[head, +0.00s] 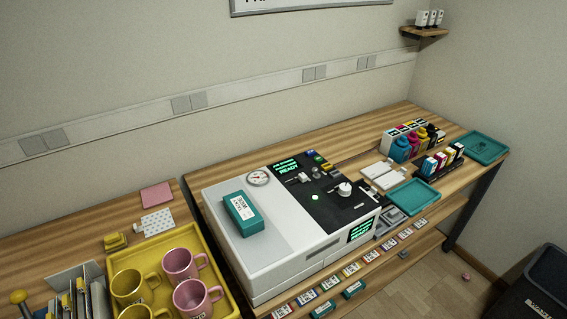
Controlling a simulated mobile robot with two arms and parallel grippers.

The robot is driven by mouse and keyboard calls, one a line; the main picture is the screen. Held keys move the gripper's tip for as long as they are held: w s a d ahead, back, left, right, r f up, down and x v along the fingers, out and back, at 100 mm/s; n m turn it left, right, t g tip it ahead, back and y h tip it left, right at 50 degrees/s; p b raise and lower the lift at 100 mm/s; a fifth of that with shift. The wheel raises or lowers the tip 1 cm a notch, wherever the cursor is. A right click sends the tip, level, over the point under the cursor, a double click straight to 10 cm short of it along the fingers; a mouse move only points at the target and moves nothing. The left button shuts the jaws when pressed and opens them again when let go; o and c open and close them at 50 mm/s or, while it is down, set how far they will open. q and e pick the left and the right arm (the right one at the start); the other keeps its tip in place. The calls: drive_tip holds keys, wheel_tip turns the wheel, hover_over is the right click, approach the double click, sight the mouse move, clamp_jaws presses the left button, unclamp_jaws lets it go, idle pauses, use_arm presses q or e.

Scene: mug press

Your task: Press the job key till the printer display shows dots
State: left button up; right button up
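The printer (240,262) is a white box with a black control panel (330,205) on a wooden bench. Its top display (287,166) has green text on black; the lower line looks like READY, and the upper line is too small to read surely. A second green-lit display (361,230) is on the front face. Small coloured keys (318,160) sit beside the top display; a round green lit button (315,197) and a pale knob (345,188) are lower on the panel. I cannot tell which is the job key. Neither of my grippers is in view.
A teal box (242,213) lies on the printer's top. A yellow tray (213,248) with several mugs (180,264) is at left. Ink bottles (402,149), cartridges (437,163) and teal trays (410,197) stand at right. Small labelled boxes (351,269) line the front edge.

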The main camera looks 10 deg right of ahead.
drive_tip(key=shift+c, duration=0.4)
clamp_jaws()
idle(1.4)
